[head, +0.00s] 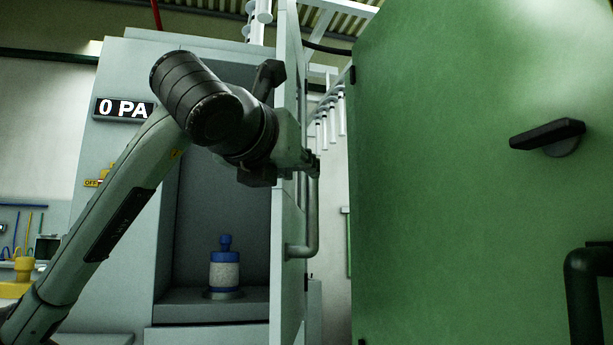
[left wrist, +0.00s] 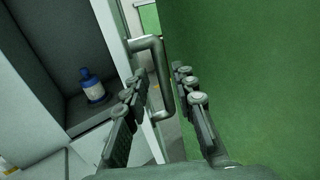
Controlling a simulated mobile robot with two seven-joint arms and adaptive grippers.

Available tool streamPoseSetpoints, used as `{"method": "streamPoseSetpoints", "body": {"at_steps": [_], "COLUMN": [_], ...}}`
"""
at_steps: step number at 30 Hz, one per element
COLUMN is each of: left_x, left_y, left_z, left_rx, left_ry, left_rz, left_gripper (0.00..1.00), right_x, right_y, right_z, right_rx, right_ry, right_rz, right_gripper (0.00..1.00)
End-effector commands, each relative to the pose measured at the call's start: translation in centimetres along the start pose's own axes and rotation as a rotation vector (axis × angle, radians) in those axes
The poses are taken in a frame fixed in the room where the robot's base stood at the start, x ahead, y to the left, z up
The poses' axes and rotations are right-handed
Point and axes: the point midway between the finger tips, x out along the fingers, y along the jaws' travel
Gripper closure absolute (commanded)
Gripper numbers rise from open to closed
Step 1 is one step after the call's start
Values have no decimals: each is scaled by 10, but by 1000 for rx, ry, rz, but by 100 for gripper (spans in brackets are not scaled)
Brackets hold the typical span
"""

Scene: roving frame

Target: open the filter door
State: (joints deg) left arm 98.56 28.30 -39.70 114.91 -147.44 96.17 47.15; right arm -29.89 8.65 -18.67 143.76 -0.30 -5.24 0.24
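The filter door (head: 287,240) stands swung open and shows nearly edge-on in the head view; its edge also shows in the left wrist view (left wrist: 112,35). Its grey bar handle (head: 313,215) is on the right face and also shows in the left wrist view (left wrist: 163,75). My left gripper (head: 312,163) is at the upper part of the handle. In the left wrist view its fingers (left wrist: 158,82) are apart, one on each side of the handle bar, with a gap visible. The blue and white filter (head: 225,268) stands upright inside the open compartment. My right gripper is not in view.
A large green cabinet (head: 450,220) with a black lever (head: 547,135) stands close on the right, leaving a narrow gap beside the door. A display (head: 122,109) on the grey housing reads 0 PA. A yellow switch labelled OFF (head: 105,178) is below it.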

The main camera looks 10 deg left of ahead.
Motion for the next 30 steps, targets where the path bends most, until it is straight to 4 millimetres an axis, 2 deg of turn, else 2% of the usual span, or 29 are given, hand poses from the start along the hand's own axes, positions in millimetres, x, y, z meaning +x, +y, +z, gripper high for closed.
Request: {"method": "streamPoseSetpoints", "body": {"at_steps": [3,8,30], "left_x": [-17,-27,-28], "left_y": [0,0,0], "left_z": [0,0,0], "left_rx": [1,1,0], "left_ry": [-2,0,0], "left_rz": [-1,0,0], "left_gripper": [74,74,74], "right_x": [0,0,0], "right_y": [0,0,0], "right_z": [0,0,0], "right_rx": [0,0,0], "right_ry": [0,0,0], "right_rz": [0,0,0], "right_gripper": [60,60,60]}}
